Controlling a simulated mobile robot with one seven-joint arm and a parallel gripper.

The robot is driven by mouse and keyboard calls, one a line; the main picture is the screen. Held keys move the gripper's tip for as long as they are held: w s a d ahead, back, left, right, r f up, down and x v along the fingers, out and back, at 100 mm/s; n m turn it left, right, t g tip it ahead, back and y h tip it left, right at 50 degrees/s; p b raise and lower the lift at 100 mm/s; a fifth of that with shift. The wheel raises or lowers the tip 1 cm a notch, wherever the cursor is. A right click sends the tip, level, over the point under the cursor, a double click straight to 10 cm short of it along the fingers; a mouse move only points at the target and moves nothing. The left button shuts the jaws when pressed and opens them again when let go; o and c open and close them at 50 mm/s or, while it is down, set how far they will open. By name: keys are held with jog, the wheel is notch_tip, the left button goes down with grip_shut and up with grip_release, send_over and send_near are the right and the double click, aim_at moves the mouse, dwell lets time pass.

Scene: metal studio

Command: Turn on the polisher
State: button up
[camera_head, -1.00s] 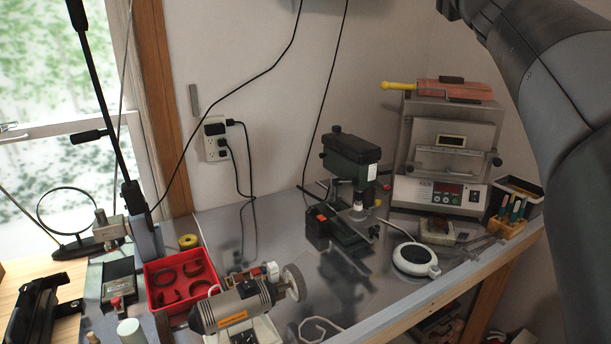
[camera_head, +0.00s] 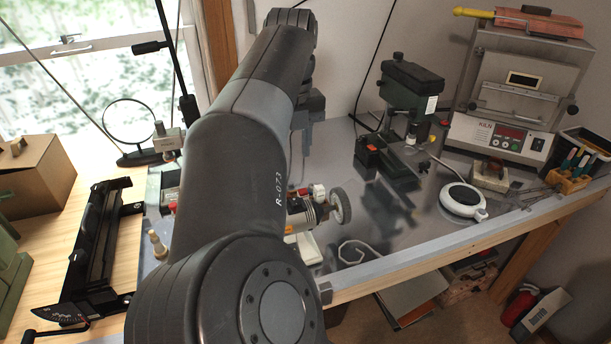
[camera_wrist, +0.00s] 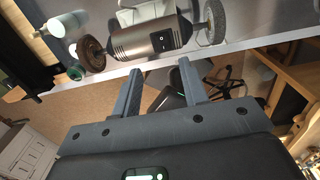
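The polisher (camera_head: 308,213) is a grey motor with a wheel at each end, on the metal bench. In the head view my arm hides much of it, and its pale wheel (camera_head: 340,206) shows at right. In the wrist view the polisher's motor (camera_wrist: 138,42) lies beyond my fingertips, with a small dark switch (camera_wrist: 165,42) on its side, a brown wheel (camera_wrist: 90,53) at left and a grey wheel (camera_wrist: 215,21) at right. My gripper (camera_wrist: 161,64) is open and empty, its fingers pointing toward the motor; no contact is visible.
A green drill press (camera_head: 408,95), a kiln (camera_head: 520,90) and a round white-rimmed device (camera_head: 463,199) stand at right. A black tool (camera_head: 95,245) and a cardboard box (camera_head: 35,175) are at left.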

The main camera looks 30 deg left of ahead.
aim_at(294, 199)
notch_tip(294, 199, down, 11)
jog(key=shift+d+f, duration=0.1)
dwell(0.4)
jog(key=shift+c, duration=0.4)
grip_shut()
